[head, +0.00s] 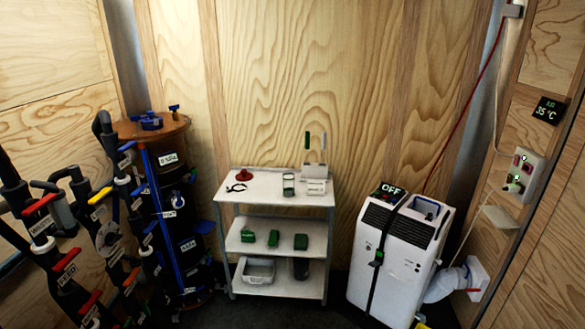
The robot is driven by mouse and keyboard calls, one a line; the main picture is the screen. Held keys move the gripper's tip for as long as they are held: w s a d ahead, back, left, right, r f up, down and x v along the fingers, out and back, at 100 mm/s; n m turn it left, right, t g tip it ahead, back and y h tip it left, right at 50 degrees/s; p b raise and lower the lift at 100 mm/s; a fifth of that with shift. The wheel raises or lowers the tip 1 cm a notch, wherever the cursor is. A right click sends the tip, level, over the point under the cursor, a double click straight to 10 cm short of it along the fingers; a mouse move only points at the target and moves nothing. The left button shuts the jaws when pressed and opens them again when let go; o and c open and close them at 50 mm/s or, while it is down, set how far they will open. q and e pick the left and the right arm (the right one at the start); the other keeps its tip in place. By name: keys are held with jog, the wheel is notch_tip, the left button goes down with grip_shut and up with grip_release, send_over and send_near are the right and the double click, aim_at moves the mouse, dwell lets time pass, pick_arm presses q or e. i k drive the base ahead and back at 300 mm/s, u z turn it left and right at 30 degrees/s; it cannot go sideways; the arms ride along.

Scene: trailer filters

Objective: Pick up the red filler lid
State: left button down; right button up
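A small red lid-like thing (244,174), which looks like the red filler lid, lies on the top shelf of a white cart (262,196), towards its left back corner. It is small in the head view, so its fine shape is hard to make out. Nothing covers it. Neither of my grippers shows in the head view.
A small black tool (236,188) lies beside the lid. A green-and-white container (289,184) stands further right on the top shelf. Black pipework (108,238) and a tall filter vessel (170,200) stand left; a white air conditioner (398,255) stands right.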

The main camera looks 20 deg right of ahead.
aim_at(244, 177)
jog(key=z, duration=0.4)
jog(key=i, duration=1.1)
jog(key=z, duration=0.15)
